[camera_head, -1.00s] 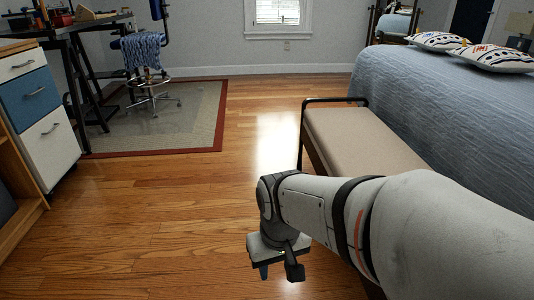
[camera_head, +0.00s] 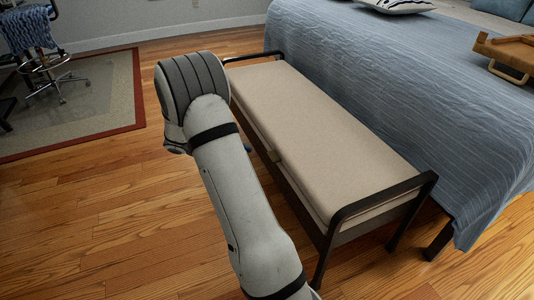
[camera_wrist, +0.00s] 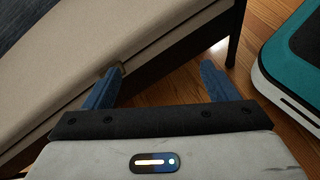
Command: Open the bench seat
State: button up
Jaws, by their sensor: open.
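The bench seat (camera_head: 315,130) is a long beige cushion in a dark frame with raised end rails, at the foot of the bed. It lies flat and looks closed. A small tab (camera_head: 273,155) shows midway along its front edge. In the head view my arm covers most of my gripper, left of the bench. In the wrist view my gripper (camera_wrist: 162,82) is open, with two blue fingers and nothing between them. The bench seat (camera_wrist: 60,85) fills the upper left there. The tab (camera_wrist: 121,67) shows beside the left fingertip; I cannot tell whether they touch.
The bed (camera_head: 390,80) with a blue cover stands right behind the bench. A wooden tray (camera_head: 508,52) lies on it. A rug (camera_head: 75,105) and a wheeled chair (camera_head: 45,65) are at the left. Bare wooden floor (camera_head: 110,210) lies left of the bench.

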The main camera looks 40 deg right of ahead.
jog(key=w+d+f+n+h+p, duration=0.1)
jog(key=w+d+f+n+h, duration=0.25)
jog(key=w+d+f, duration=0.2)
jog(key=n+t+h+p, duration=0.1)
jog(key=n+h, duration=0.2)
jog(key=h, duration=0.1)
send_near(269, 157)
jog(key=w+x, duration=0.1)
jog(key=x, duration=0.2)
jog(key=shift+s+b+x, duration=0.25)
jog(key=shift+b+x, duration=0.2)
jog(key=shift+x, duration=1.35)
jog(key=shift+s+b+x, duration=0.25)
jog(key=shift+b+x, duration=0.2)
jog(key=shift+x, duration=1.35)
jog(key=shift+a+f, duration=0.1)
jog(key=shift+f, duration=0.05)
